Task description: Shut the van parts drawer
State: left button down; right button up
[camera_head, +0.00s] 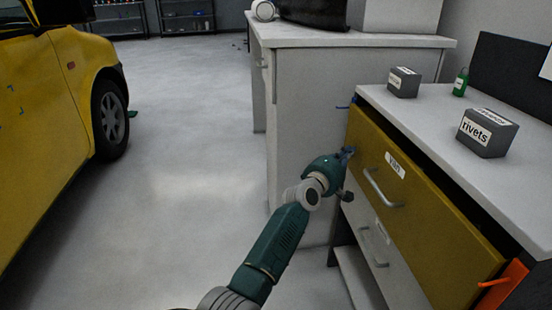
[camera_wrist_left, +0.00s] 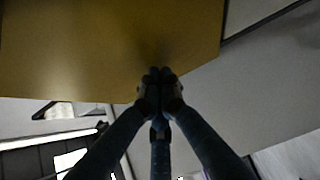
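The van parts drawer (camera_head: 426,214) has a yellow front with a white label that seems to read "VAN" and a grey bar handle (camera_head: 380,190). It stands partly open, with a dark gap between its front and the worktop. My left gripper (camera_head: 346,155) is at the upper left part of the yellow front, left of the handle. In the left wrist view, its fingers (camera_wrist_left: 160,76) are together and empty, tips at the yellow panel (camera_wrist_left: 90,45) near its edge. Whether they touch it I cannot tell. My right gripper is not in view.
A white drawer (camera_head: 376,243) sits below. The worktop (camera_head: 432,118) holds a rivets box (camera_head: 487,132), a smaller grey box (camera_head: 404,82) and a green bottle (camera_head: 460,82). An orange piece (camera_head: 502,285) is at the drawer's right end. A yellow van (camera_head: 50,120) stands left; floor between is clear.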

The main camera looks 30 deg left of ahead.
pick_arm(q)
jog(key=shift+w+d, duration=0.75)
jog(key=shift+d, duration=0.3)
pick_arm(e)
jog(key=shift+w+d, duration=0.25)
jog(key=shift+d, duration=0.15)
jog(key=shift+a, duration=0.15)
